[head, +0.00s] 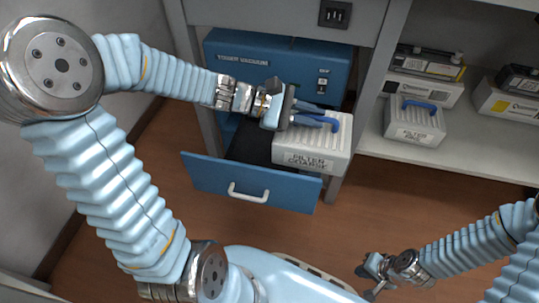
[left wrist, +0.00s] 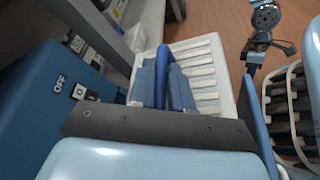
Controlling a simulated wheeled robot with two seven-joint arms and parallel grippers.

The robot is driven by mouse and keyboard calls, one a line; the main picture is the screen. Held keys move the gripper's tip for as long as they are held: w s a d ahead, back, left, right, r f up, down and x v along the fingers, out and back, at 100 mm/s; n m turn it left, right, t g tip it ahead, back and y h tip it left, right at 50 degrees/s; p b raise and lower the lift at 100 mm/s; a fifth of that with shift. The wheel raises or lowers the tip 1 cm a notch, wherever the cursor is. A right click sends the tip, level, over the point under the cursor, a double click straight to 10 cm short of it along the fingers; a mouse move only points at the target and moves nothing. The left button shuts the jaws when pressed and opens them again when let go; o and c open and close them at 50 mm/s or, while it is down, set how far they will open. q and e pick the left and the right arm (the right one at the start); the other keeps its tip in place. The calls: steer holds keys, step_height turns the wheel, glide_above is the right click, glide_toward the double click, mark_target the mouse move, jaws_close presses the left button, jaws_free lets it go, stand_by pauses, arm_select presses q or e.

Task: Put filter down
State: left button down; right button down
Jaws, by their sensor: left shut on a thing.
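The white ribbed filter (head: 312,146), labelled "FILTER COARSE", is upright at the right side of the open blue drawer (head: 215,181). My left gripper (head: 318,118) is shut on its blue handle (head: 333,124). In the left wrist view the same filter (left wrist: 203,70) shows its ribbed top, with the blue handle (left wrist: 161,75) between the fingers. The filter covers the drawer's right part; I cannot tell whether it touches the drawer. My right gripper (head: 372,274) is low at the bottom right, away from the filter, its fingers apart and empty.
The blue toner vacuum (head: 265,62) stands behind the drawer, inside the cabinet. A second white filter (head: 414,122) with a blue handle sits on the right-hand shelf (head: 465,160). Boxed cartridges (head: 425,66) lie behind it. The wooden floor (head: 370,210) before the shelf is clear.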

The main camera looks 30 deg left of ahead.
arm_select(q)
steer(key=shift+w+f, duration=0.15)
steer(key=shift+f, duration=0.45)
steer(key=shift+w+a+f+b, duration=0.1)
steer(key=shift+a+f+b, duration=0.1)
steer(key=shift+a+b, duration=0.1)
steer(key=w+a+f+b, duration=0.1)
steer(key=a+f+b, duration=0.2)
steer(key=a+f, duration=0.9)
steer(key=shift+a+f, duration=0.3)
steer(key=shift+a, duration=0.4)
steer(key=shift+w, duration=0.1)
steer(key=shift+f, duration=0.2)
steer(key=c, duration=1.1)
jaws_free()
steer(key=shift+o, duration=0.2)
steer(key=shift+r, duration=0.1)
